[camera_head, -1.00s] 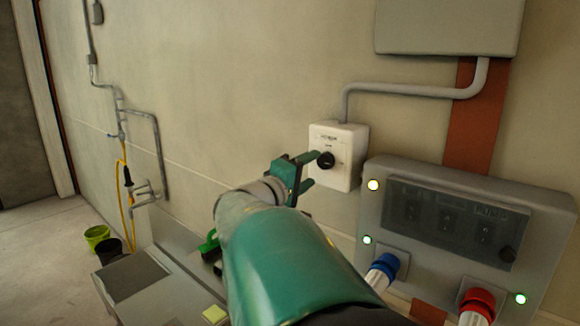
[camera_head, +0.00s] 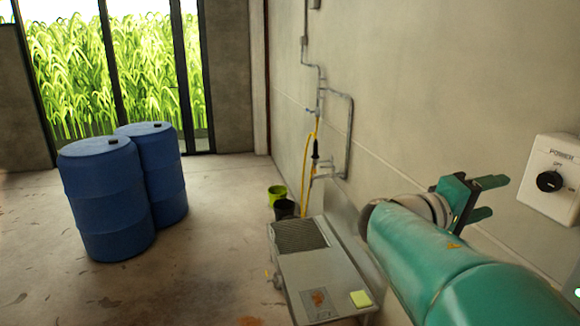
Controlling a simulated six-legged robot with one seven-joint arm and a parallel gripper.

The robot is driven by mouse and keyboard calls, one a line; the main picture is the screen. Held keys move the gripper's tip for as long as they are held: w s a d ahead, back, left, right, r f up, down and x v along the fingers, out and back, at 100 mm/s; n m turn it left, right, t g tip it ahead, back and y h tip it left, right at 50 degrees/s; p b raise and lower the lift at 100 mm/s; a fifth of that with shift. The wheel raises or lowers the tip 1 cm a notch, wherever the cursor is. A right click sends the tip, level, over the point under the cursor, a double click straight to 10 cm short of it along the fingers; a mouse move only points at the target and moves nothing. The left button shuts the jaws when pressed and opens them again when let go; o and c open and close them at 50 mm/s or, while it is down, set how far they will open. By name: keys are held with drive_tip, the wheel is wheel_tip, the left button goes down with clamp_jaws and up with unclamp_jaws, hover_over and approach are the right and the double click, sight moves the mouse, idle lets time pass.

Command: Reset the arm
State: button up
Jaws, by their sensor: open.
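My green arm comes in from the lower right of the head view. My gripper (camera_head: 490,198) is at its end, with its two green fingers apart and nothing between them. The fingers point right, toward a white power switch box (camera_head: 555,180) on the wall. The box has a black round knob (camera_head: 549,181). A gap shows in the picture between the fingertips and the box.
Two blue barrels (camera_head: 105,200) stand on the floor at left, before a window. Pipes (camera_head: 350,130) run along the wall. The middle floor is clear.

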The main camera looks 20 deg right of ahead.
drive_tip(key=w+a+f+n+t+y, duration=0.1)
drive_tip(key=a+f+n+t+y, duration=0.15)
drive_tip(key=a+f+y, duration=0.6)
drive_tip(key=w+a+f+n+t+y, duration=0.1)
drive_tip(key=a+f+t+y, duration=0.35)
drive_tip(key=a+f, duration=0.7)
drive_tip(key=a+t+y, duration=0.1)
drive_tip(key=a+y, duration=0.4)
drive_tip(key=a, duration=1)
drive_tip(key=shift+s+a+r+n+t+y, duration=0.15)
drive_tip(key=shift+r+n+t+y, duration=0.15)
drive_tip(key=shift+n, duration=0.05)
